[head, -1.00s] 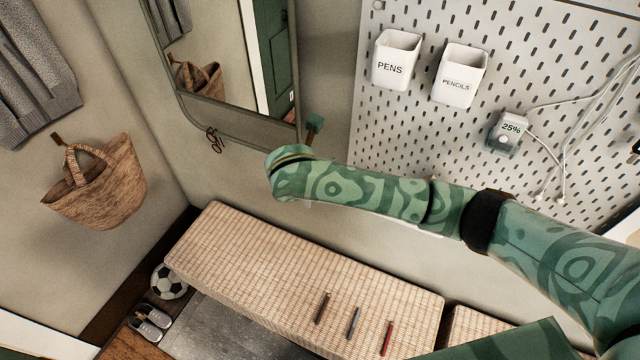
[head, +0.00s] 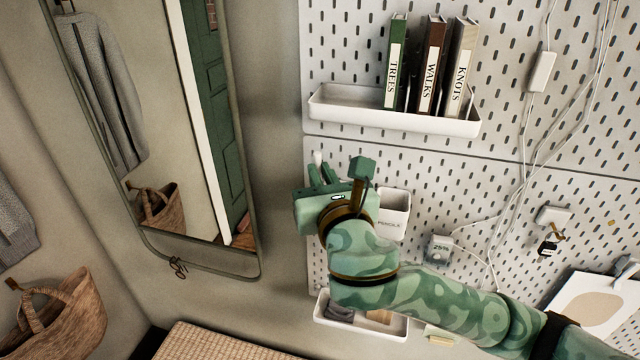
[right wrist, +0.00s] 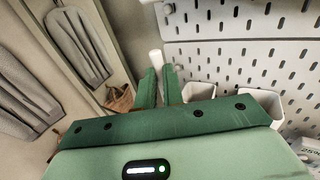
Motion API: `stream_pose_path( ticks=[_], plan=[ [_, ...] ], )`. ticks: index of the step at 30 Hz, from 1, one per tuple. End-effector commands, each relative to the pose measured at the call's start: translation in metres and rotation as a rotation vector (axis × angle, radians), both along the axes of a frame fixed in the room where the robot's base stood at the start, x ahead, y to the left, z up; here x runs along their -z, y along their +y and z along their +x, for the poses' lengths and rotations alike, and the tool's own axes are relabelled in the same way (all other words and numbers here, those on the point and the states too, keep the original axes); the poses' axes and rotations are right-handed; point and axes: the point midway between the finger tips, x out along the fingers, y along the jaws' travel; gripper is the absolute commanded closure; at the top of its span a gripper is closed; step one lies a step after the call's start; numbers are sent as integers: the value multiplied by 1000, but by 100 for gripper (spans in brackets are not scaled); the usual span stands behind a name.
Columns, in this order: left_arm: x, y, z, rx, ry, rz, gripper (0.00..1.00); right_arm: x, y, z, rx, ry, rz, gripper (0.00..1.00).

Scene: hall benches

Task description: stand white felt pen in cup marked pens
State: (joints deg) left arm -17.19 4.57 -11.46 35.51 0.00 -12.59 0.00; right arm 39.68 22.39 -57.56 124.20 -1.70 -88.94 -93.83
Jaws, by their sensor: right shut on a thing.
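My right gripper (head: 321,174) is shut on the white felt pen (head: 318,157), whose pale end sticks up past the fingertips. In the right wrist view the pen (right wrist: 156,58) stands between the two green fingers (right wrist: 159,84). The gripper is raised in front of the pegboard's left edge. The cup marked pencils (head: 393,222) shows just right of my wrist. In the head view my gripper and wrist hide the cup marked pens. In the right wrist view the left one of two white cups (right wrist: 198,91) is close right of the fingers, its label hidden. My left gripper is out of view.
Above, a white shelf (head: 390,116) holds books. A white tray (head: 345,322) hangs below my arm. Cables and a small device (head: 438,248) are to the right. A mirror (head: 190,130) hangs left; wall between it and the pegboard is bare.

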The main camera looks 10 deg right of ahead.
Motion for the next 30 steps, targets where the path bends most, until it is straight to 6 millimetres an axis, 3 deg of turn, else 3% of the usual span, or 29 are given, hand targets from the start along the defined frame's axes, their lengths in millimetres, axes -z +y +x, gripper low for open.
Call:
stream_pose_path(
  ticks=[8,30],
  plan=[
    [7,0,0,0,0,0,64,2,-4,10,2,-21,1,100],
    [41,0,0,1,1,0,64,3,-28,68,3,-20,1,100]
  ],
)
